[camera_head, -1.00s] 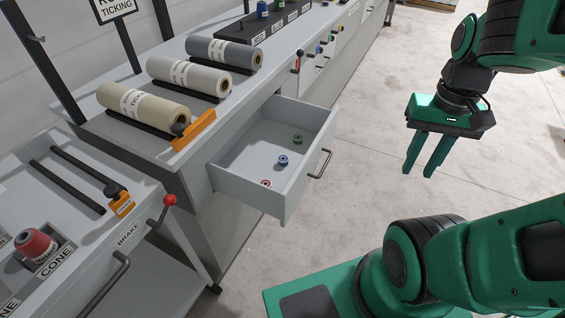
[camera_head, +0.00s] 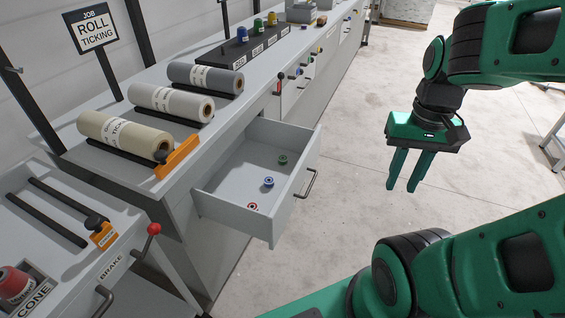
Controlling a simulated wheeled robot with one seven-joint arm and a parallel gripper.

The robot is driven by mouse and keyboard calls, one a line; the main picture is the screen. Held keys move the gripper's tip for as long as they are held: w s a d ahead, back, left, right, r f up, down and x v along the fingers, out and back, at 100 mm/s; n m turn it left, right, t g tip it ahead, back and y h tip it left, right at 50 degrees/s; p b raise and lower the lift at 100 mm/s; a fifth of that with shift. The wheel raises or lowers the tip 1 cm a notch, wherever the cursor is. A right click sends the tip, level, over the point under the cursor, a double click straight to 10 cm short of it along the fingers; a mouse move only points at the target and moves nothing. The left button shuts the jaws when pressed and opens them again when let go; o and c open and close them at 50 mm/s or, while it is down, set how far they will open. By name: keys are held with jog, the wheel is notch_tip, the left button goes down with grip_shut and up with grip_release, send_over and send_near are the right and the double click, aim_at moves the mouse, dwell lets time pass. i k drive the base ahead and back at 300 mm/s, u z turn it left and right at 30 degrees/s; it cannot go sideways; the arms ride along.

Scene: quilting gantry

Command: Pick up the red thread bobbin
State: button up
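The red thread bobbin (camera_head: 252,206) lies in the open drawer (camera_head: 235,217), near its front left corner. It shows as a small red and white disc. A blue bobbin (camera_head: 268,182) and a green bobbin (camera_head: 283,160) lie in a line behind it in the same drawer. My gripper (camera_head: 402,188) hangs over the floor to the right of the drawer, fingers pointing down. Its two fingers are apart with nothing between them. It is clear of the drawer.
Fabric rolls (camera_head: 122,135) lie on the counter behind the drawer, beside an orange clamp (camera_head: 178,160). The drawer's handle (camera_head: 307,185) sticks out to the right. A red-knobbed brake lever (camera_head: 153,230) stands at the lower left. The floor (camera_head: 345,170) between drawer and gripper is clear.

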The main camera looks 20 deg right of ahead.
aim_at(252, 205)
jog(key=z, duration=0.65)
jog(key=k, duration=0.8)
jog(key=z, duration=0.95)
jog(key=k, duration=0.55)
jog(key=z, duration=0.45)
jog(key=i, duration=0.9)
jog(key=u, duration=0.5)
jog(key=i, duration=1.15)
jog(key=u, duration=1.3)
jog(key=i, duration=1)
jog(key=u, duration=0.7)
